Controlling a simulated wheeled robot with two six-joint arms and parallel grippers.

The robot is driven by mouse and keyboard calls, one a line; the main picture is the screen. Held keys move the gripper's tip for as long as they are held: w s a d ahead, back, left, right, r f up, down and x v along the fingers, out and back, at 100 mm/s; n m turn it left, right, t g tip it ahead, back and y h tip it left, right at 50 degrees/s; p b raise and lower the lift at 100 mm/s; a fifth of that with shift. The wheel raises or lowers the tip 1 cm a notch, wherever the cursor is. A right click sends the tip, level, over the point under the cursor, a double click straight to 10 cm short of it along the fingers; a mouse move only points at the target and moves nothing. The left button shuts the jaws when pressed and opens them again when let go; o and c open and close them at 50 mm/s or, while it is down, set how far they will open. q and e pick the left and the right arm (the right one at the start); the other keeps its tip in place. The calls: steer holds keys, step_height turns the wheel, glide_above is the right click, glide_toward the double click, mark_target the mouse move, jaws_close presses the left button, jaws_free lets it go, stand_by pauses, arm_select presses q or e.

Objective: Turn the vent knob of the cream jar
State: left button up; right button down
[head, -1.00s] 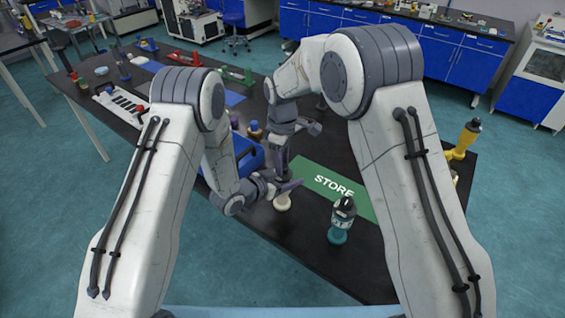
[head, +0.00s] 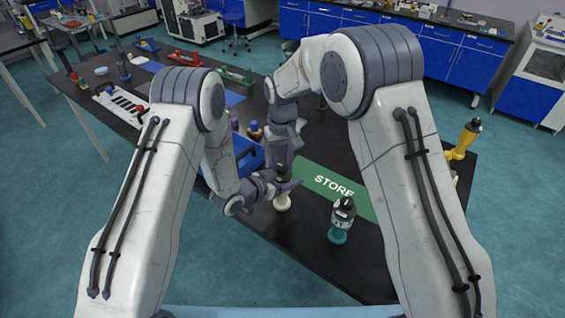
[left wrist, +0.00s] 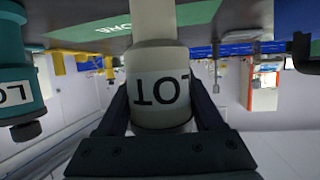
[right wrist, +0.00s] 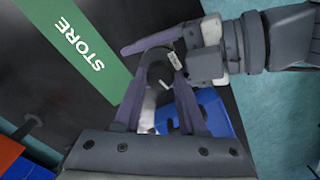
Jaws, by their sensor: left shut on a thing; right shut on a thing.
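The cream jar (head: 282,204) stands on the black bench, with a dark top. My left gripper (head: 281,187) is shut on its body from the side. The left wrist view shows the jar's body (left wrist: 160,60) upside down between the fingers, with a LOT label. My right gripper (head: 283,158) comes down from above. In the right wrist view its fingers (right wrist: 160,82) are shut on the dark vent knob (right wrist: 156,70), one finger on each side. The right fingers partly hide the knob, and the left gripper hides part of the jar.
A teal jar with a dark top (head: 338,234) stands to the right, near the front. The green STORE mat (head: 312,174) lies behind it. A blue container (head: 246,160) is behind my left gripper. A yellow item (head: 466,138) stands at the bench's right edge.

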mark_target(282, 166)
arm_select(q)
steer(key=shift+w+r, duration=0.1)
steer(key=shift+w, duration=0.05)
arm_select(e)
steer(key=shift+s+a+m, duration=0.1)
steer(key=shift+s+m, duration=0.15)
steer(key=shift+m, duration=0.55)
steer(key=shift+c, duration=2.3)
jaws_free()
steer(key=shift+w, duration=0.1)
arm_select(q)
steer(key=shift+d, duration=0.1)
arm_select(e)
steer(key=shift+r, duration=0.3)
step_height(282, 166, up, 11)
steer(key=shift+r, duration=0.15)
